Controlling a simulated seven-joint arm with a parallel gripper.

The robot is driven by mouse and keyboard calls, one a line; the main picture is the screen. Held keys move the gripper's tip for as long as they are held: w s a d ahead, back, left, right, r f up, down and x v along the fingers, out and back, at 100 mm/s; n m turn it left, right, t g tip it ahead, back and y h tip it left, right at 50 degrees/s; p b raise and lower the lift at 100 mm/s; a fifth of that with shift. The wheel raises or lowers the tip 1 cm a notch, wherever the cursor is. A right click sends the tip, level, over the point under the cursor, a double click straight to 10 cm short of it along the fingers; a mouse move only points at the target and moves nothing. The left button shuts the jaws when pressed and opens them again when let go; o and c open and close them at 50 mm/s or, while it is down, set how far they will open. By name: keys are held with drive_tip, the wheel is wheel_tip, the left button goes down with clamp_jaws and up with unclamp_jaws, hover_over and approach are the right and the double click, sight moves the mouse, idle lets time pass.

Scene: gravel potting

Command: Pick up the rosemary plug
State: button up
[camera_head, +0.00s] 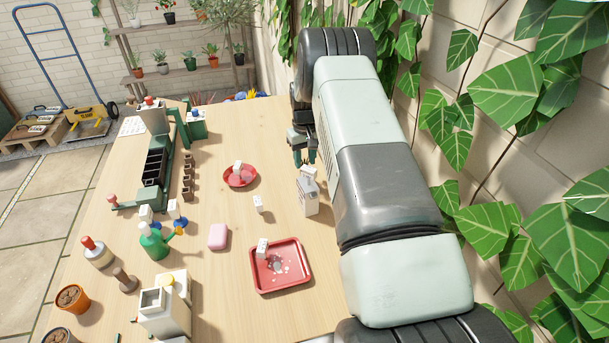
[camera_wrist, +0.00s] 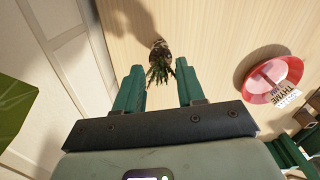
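A small plant plug (camera_wrist: 160,58) with narrow green leaves and a dark root ball lies on the pale wood table in the wrist view. It looks like the rosemary plug, but no label on it is readable. My gripper (camera_wrist: 158,72) is open, with its two green fingers on either side of the leaves and nothing held between them. The root ball lies beyond the fingertips. In the head view my gripper (camera_head: 305,152) hangs over the right side of the table, and I cannot make out the plug there.
A red saucer (camera_wrist: 293,74) with a white THYME tag lies to the right of the plug; it also shows in the head view (camera_head: 229,181). A white box (camera_head: 308,198) stands close to my gripper.

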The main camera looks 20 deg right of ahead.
drive_tip(key=shift+f, duration=0.9)
drive_tip(key=shift+c, duration=0.3)
clamp_jaws()
